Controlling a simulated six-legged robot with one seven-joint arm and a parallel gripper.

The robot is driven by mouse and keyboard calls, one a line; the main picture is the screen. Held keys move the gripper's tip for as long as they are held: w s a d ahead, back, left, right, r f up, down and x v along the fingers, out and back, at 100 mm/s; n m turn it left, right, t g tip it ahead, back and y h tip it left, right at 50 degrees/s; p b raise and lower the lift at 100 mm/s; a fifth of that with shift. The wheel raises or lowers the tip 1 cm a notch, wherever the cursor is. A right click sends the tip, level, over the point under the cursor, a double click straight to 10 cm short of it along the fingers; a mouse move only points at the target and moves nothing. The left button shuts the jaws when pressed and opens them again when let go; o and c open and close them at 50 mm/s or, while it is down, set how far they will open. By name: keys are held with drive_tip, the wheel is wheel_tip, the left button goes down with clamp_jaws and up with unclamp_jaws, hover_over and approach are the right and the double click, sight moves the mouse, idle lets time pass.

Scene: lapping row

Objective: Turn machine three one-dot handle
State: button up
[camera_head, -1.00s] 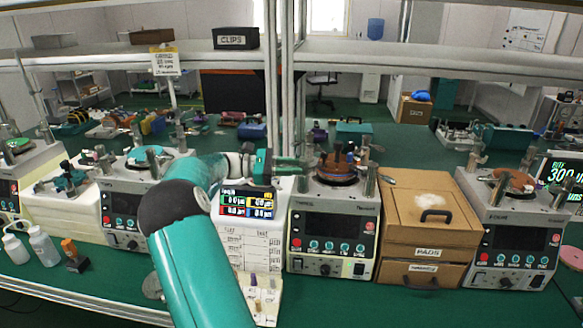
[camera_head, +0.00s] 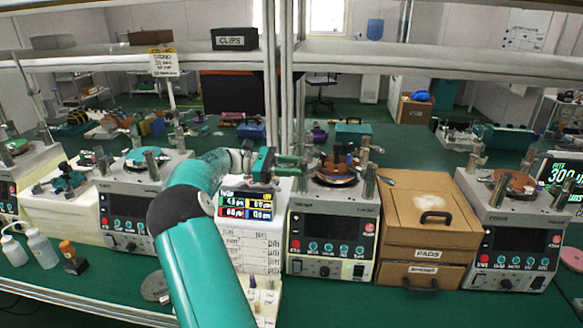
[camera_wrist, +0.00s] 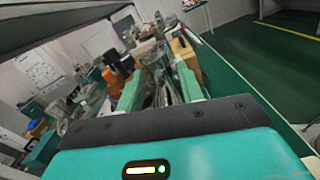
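Machine three (camera_head: 333,225) is the grey lapping machine in the middle of the row, with a dark control panel and a round plate (camera_head: 337,178) on top. Upright metal posts stand around the plate, such as the right front post (camera_head: 370,180). I cannot make out dots on any handle. My gripper (camera_head: 300,166) is at the machine's top left edge, pointing right, close to the left post. In the wrist view my gripper (camera_wrist: 158,82) has its two green fingers apart, with blurred grey metal parts between or just beyond them. Contact cannot be told.
A brown drawer box marked PADS (camera_head: 428,222) stands right of machine three, then another lapping machine (camera_head: 515,235). A white stand with a small display (camera_head: 246,205) is on the left. A shelf post (camera_head: 286,90) rises behind my gripper. Bottles (camera_head: 42,248) stand at far left.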

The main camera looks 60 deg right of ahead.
drive_tip(key=shift+w, duration=0.2)
drive_tip(key=v, duration=0.7)
drive_tip(key=shift+w+a, duration=0.1)
drive_tip(key=shift+w, duration=0.1)
drive_tip(key=shift+a, duration=0.1)
idle(0.3)
